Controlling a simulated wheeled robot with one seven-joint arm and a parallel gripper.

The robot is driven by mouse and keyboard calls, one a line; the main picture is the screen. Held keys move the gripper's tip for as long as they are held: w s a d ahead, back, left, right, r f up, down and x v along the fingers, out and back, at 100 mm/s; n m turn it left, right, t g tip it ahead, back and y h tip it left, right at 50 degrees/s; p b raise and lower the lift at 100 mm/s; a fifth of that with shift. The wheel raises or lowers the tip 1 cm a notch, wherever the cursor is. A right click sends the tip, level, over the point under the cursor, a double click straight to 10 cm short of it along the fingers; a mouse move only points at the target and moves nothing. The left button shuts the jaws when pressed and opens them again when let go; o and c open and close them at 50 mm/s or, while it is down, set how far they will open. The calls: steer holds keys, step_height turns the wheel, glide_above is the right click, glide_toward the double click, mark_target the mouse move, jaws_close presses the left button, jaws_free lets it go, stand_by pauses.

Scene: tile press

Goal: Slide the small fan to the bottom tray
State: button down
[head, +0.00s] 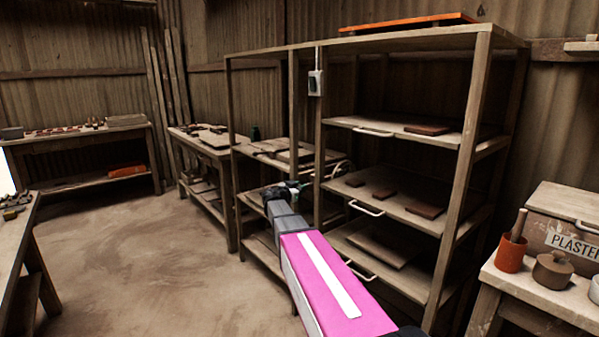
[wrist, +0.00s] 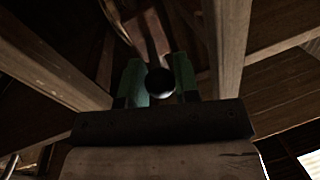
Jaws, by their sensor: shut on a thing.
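My gripper (head: 292,187) reaches into the wooden rack near its middle post. In the wrist view its green fingers (wrist: 158,82) are shut on a dark round-ended piece (wrist: 160,81). I cannot tell for sure that this piece belongs to the small fan. A thin curved rim (head: 340,166) shows just beyond my gripper at the rack, perhaps part of the fan; the rest is hidden by the post and my gripper. The bottom tray (head: 398,274) is in the right bay, with a pale handle at its front and a flat slab on it.
Upper and middle trays (head: 436,135) with handles carry brown tiles in the same bay. Rack posts (head: 318,150) stand close around my gripper. An orange-topped panel (head: 410,22) lies on top of the rack. A plaster box (head: 565,215) and pots stand at right. Floor at left is clear.

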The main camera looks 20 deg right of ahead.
step_height(320, 180, down, 12)
steer(key=shift+r, duration=0.2)
steer(key=shift+s, duration=0.1)
steer(key=c, duration=0.9)
jaws_free()
steer(key=shift+f, duration=0.1)
steer(key=shift+o, duration=0.2)
steer(key=v, duration=1)
steer(key=shift+s+a, duration=0.2)
steer(key=shift+a, duration=0.2)
